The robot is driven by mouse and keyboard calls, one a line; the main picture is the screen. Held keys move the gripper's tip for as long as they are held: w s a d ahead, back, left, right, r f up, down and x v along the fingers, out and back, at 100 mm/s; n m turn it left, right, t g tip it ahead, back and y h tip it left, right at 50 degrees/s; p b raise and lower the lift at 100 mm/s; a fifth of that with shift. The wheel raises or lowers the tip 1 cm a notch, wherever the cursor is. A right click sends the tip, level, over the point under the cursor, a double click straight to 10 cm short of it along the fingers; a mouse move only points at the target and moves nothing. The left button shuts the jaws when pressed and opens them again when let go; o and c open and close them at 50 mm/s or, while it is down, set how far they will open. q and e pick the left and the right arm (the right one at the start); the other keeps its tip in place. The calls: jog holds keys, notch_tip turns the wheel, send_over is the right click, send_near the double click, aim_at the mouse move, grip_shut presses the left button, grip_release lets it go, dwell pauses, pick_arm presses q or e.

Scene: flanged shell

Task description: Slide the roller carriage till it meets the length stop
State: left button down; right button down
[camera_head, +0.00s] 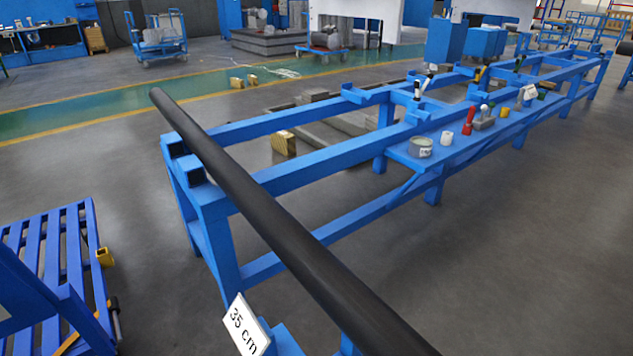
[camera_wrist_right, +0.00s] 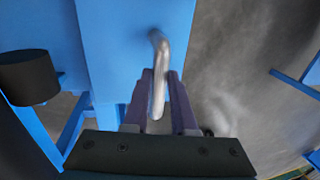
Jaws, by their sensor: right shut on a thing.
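In the right wrist view, my right gripper (camera_wrist_right: 160,100) is shut on a bent silver handle (camera_wrist_right: 157,70). The handle comes out of a flat blue panel (camera_wrist_right: 135,45); I cannot tell whether this panel is part of the roller carriage. In the head view, a long black bar (camera_head: 270,215) runs diagonally across the end of a blue rail frame (camera_head: 300,172). A white "35 cm" sign (camera_head: 246,325) stands near the bottom, beside a blue part. I cannot make out the length stop. Neither gripper shows in the head view.
A blue side shelf (camera_head: 455,150) holds a tin (camera_head: 420,147) and several small tools. A blue slatted rack (camera_head: 60,260) stands at lower left. A dark cylinder (camera_wrist_right: 28,77) is left of the handle in the wrist view. Grey floor is open at right.

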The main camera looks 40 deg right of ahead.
jog(key=c, duration=0.9)
grip_release()
jog(key=shift+w, duration=0.2)
jog(key=shift+o, duration=0.9)
jog(key=shift+s, duration=0.1)
jog(key=shift+r, duration=0.1)
notch_tip(320, 180, up, 10)
jog(key=d+p, duration=0.2)
jog(key=p, duration=0.4)
jog(key=shift+f, duration=0.2)
